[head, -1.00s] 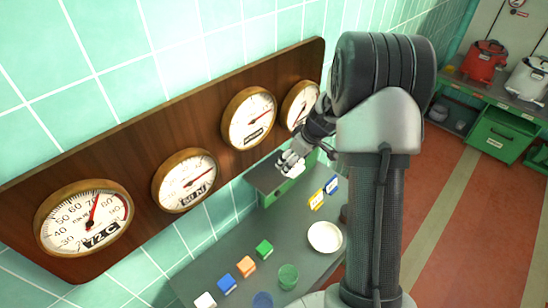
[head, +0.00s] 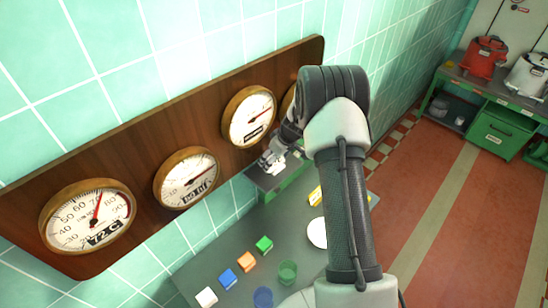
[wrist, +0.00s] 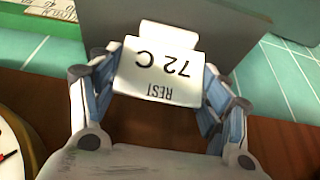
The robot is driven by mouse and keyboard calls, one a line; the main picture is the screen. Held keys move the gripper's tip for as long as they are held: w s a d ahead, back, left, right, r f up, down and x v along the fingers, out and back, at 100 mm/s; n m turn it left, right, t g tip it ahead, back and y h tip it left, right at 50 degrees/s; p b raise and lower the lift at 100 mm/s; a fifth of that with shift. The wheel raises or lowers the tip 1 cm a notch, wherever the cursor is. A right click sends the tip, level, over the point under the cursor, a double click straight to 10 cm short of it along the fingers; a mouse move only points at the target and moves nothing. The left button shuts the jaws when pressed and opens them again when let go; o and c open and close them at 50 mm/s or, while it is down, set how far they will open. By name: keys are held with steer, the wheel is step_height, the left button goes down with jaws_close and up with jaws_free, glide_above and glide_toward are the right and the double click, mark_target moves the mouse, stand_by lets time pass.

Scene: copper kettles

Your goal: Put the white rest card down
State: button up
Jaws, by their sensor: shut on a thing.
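The white rest card (wrist: 163,72) reads "REST 72 C", upside down in the wrist view. My gripper (wrist: 160,85) is shut on it, with a finger on each side. A smaller white piece (wrist: 168,34) shows just beyond the card's edge; I cannot tell whether it is part of the card. In the head view my gripper (head: 270,161) is over or beside the grey top of a green box (head: 285,182), in front of the wooden gauge board (head: 225,95). I cannot tell whether the card touches the grey top.
Brass-rimmed dials, including one labelled 72 C (head: 88,215), line the board. The grey bench (head: 225,255) holds a white block (head: 206,297), a blue block (head: 228,279), an orange block (head: 246,262), a green block (head: 264,244), a green cup (head: 287,272) and a partly hidden white plate (head: 317,232).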

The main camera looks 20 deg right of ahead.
steer(key=shift+f+b, duration=0.15)
steer(key=shift+b, duration=0.25)
steer(key=o, duration=1)
steer(key=shift+o, duration=0.2)
